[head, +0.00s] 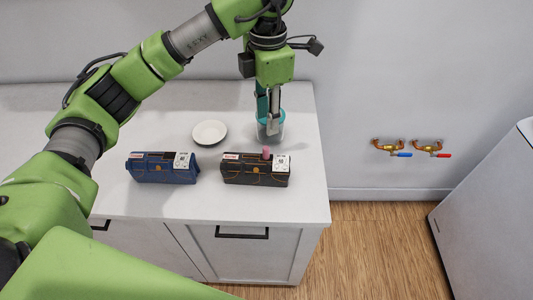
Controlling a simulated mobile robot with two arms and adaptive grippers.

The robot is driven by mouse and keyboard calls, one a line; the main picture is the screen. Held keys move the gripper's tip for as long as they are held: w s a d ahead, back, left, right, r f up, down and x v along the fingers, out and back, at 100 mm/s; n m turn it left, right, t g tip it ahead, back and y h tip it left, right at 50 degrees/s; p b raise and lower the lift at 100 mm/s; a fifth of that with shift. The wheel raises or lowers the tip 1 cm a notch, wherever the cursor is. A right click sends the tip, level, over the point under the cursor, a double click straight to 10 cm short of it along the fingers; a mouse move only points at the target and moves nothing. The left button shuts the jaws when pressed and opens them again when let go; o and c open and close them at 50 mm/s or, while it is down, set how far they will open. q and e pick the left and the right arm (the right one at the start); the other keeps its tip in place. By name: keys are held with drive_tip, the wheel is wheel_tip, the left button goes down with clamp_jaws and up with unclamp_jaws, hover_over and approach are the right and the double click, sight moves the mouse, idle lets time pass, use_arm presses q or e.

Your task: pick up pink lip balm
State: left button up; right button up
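A small pink item (266,152), which looks like the pink lip balm, shows at the back edge of the black case (257,176) on the white counter. I cannot tell whether it stands on the case or just behind it. My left gripper (269,122) points down behind the black case, a little beyond the pink item and apart from it. Its fingers overlap a clear, teal-rimmed cup (281,130); whether they are inside it or in front is unclear. The finger gap is too small to read. My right gripper is not in view.
A blue case (163,174) lies to the left of the black one, and a white plate (209,132) lies behind them. The counter (120,110) ends right of the cup. Brass valves (392,148) are on the wall, and a white appliance (490,210) stands far right.

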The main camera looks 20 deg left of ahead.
sight(266, 148)
use_arm(q)
wheel_tip(266, 148, down, 5)
drive_tip(key=shift+f+p, duration=0.15)
drive_tip(key=shift+p, duration=0.35)
drive_tip(key=shift+s+f+p, duration=0.2)
drive_tip(key=shift+f+p, duration=0.35)
drive_tip(key=f+p, duration=0.1)
drive_tip(key=f, duration=0.2)
drive_tip(key=shift+s+a+f+p, duration=0.1)
drive_tip(key=shift+s+p, duration=0.1)
drive_tip(key=shift+p, duration=0.2)
drive_tip(key=shift+f, duration=0.45)
drive_tip(key=c, duration=0.8)
